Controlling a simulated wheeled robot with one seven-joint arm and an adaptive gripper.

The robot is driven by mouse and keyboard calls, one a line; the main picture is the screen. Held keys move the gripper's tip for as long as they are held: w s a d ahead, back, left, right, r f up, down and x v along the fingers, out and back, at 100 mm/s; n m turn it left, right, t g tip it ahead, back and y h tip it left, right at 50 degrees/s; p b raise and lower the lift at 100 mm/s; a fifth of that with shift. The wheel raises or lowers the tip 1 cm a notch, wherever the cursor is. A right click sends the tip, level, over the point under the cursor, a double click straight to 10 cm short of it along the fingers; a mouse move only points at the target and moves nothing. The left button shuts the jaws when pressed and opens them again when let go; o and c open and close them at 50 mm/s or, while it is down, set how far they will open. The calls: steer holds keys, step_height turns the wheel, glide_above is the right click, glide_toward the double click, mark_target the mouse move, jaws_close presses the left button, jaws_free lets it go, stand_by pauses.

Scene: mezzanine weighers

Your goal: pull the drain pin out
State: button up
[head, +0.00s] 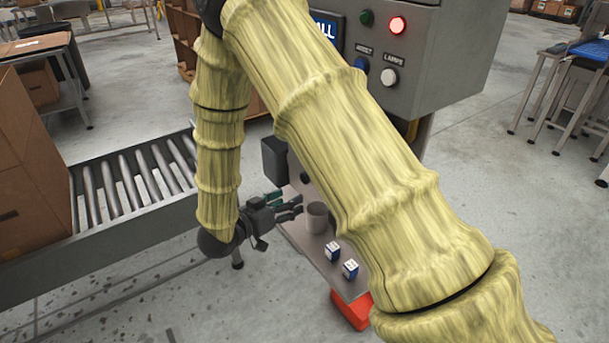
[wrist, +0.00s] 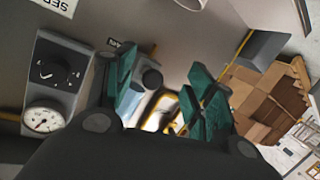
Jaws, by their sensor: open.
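My gripper (head: 290,204) is open beside the lower front of the grey machine, just left of a grey cup. In the wrist view its two teal-padded fingers (wrist: 163,72) stand apart. A dark round knob (wrist: 151,78) shows between the fingers, nearer the left one; it may be the drain pin's head, but I cannot tell for sure. The fingers are not seen to touch it. A pale blue piece shows just below the knob, partly hidden by the left finger. I cannot make out the pin in the head view, where my arm covers much of the machine.
A grey cup (head: 316,217) and two small blue-and-white boxes (head: 332,251) (head: 350,268) stand on the machine's shelf. A roller conveyor (head: 130,186) lies to the left. A dial and gauge panel (wrist: 57,80) is left of the fingers.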

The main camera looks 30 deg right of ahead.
step_height(320, 180, up, 6)
steer(key=a+f+m+p, duration=0.1)
steer(key=m+p, duration=0.1)
steer(key=m, duration=0.9)
steer(key=shift+y, duration=0.3)
steer(key=x, duration=0.5)
steer(key=b+x, duration=0.1)
steer(key=x, duration=0.4)
steer(key=shift+w+d, duration=0.25)
steer(key=shift+w, duration=0.1)
